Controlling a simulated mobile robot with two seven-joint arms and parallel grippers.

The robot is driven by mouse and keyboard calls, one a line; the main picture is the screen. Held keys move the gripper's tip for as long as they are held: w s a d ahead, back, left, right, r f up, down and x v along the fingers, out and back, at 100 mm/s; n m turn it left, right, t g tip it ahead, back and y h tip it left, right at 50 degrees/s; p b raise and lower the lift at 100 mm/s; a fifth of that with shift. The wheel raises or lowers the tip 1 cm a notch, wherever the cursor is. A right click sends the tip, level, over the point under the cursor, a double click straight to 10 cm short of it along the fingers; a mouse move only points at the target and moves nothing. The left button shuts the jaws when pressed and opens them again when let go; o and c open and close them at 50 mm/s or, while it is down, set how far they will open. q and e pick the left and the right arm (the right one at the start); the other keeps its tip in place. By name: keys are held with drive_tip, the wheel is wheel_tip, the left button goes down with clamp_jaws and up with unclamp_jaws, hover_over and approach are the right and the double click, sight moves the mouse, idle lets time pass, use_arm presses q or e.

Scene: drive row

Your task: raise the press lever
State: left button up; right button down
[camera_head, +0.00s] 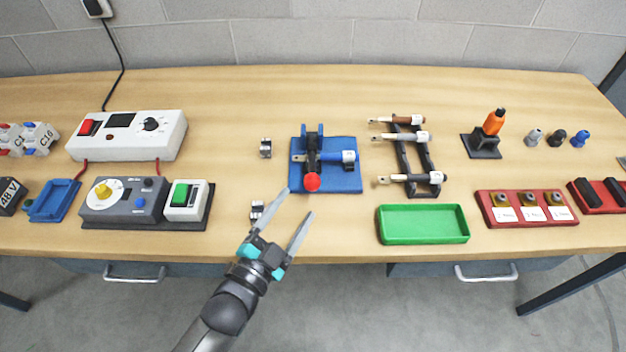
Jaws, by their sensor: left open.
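The press (326,184) is a blue base with a blue upright frame at its back, standing near the middle of the bench. Its black lever (313,158) ends in a red knob (312,182) that points toward the front edge. A blue-handled tool (338,156) lies across the press beside the lever. My left gripper (293,205) is open and empty, in front and left of the red knob, with its fingers pointing up toward the press. It appears apart from the knob. My right gripper is out of view.
Two small metal clips (265,148) stand left of the press; the nearer one (257,209) is close to my left gripper. A rack of tools (424,187) and a green tray (422,224) are to the right. Control boxes (127,135) occupy the left. Bench (230,110) behind the clips is clear.

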sight(308, 189)
use_arm(q)
drive_tip(key=b+x, duration=0.1)
drive_tip(key=x, duration=0.7)
drive_tip(key=shift+w, duration=0.1)
clamp_jaws()
idle(0.5)
idle(0.8)
